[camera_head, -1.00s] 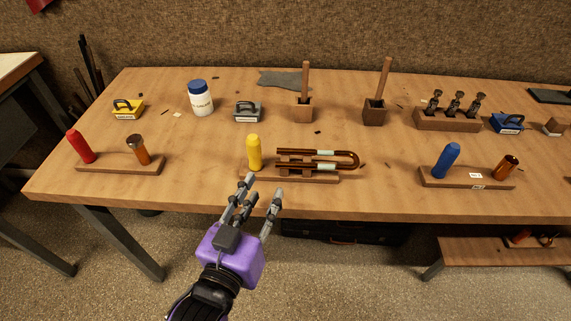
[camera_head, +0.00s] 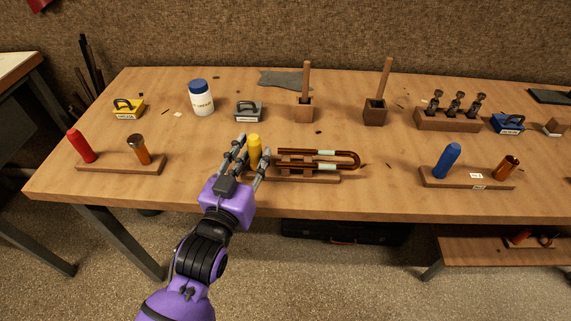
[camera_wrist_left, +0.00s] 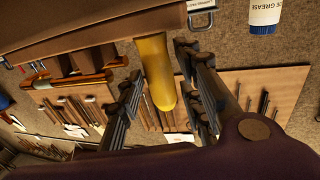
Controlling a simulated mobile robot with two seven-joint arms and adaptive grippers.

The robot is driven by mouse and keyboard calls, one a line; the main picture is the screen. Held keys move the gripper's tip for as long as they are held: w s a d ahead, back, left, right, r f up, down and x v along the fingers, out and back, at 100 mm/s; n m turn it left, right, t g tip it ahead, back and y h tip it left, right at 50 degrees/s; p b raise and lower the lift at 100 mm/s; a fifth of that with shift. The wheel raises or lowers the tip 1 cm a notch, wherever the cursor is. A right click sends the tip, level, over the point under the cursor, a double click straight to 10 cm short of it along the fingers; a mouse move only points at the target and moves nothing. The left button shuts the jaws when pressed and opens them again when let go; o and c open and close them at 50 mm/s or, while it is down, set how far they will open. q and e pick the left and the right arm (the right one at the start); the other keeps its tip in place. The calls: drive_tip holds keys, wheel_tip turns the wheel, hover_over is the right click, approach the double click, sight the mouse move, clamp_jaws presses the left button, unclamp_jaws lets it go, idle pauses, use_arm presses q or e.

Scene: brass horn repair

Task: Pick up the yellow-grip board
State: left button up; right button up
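The yellow-grip board (camera_head: 322,179) lies near the front edge of the bench, with an upright yellow grip (camera_head: 255,142) at its left end. A bent copper-coloured tube (camera_head: 335,153) rests on supports on it. My left gripper (camera_head: 253,150) is open, with its fingers on either side of the yellow grip. In the left wrist view the yellow grip (camera_wrist_left: 156,70) hangs down from the board (camera_wrist_left: 110,30), as that picture is turned over. Gaps show between the grip and the fingers. My right gripper is out of view.
A red-grip board (camera_head: 115,168) lies to the left and a blue-grip board (camera_head: 465,181) to the right. Behind stand a white jar (camera_head: 201,101), a grey weight-like block (camera_head: 248,113) and two wooden holders (camera_head: 304,110) with handles. Bare bench lies between the boards.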

use_arm(q)
drive_tip(key=shift+x, duration=0.8)
drive_tip(key=shift+c, duration=0.6)
clamp_jaws()
drive_tip(key=shift+r, duration=0.1)
wheel_tip(320, 180, up, 10)
drive_tip(key=shift+f, duration=0.1)
drive_tip(key=shift+f, duration=4.8)
